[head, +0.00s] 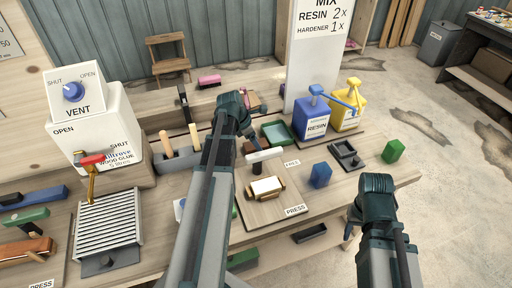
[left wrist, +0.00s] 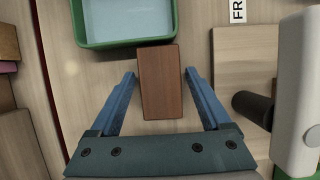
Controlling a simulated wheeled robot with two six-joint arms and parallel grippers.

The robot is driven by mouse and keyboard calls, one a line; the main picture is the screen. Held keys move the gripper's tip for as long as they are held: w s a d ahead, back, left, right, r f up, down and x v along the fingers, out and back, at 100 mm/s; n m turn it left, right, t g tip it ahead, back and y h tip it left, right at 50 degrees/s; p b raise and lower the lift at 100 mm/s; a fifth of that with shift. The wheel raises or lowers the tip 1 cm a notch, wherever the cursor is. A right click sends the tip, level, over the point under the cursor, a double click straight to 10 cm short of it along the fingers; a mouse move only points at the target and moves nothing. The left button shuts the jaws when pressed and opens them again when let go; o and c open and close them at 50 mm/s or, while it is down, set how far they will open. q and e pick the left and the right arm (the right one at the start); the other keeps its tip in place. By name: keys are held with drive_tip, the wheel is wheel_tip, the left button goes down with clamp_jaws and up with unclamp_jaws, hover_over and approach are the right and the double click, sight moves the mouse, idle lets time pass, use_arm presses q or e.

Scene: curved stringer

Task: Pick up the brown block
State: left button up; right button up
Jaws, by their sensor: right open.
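The brown block (left wrist: 158,85) lies in the left wrist view between the two blue fingers of my left gripper (left wrist: 160,74). The fingers are open, with a gap on each side of the block, and do not touch it. In the head view my left arm hides most of the spot; a small brown part of the block (head: 250,147) shows beside the gripper. My right gripper (head: 372,195) is at the right front of the table, away from the block, open; its fingers are hard to make out.
A green tray (left wrist: 82,30) lies right beyond the block; it also shows in the head view (head: 264,131). A press with a white handle (left wrist: 296,95) stands to the right. Resin (head: 307,118) and yellow (head: 349,105) containers stand at the back right.

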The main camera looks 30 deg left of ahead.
use_arm(q)
drive_tip(key=c, duration=1.1)
drive_tip(key=shift+c, duration=0.2)
wheel_tip(320, 180, up, 11)
drive_tip(key=p, duration=1)
drive_tip(key=shift+f+p, duration=0.2)
drive_tip(key=shift+p, duration=0.15)
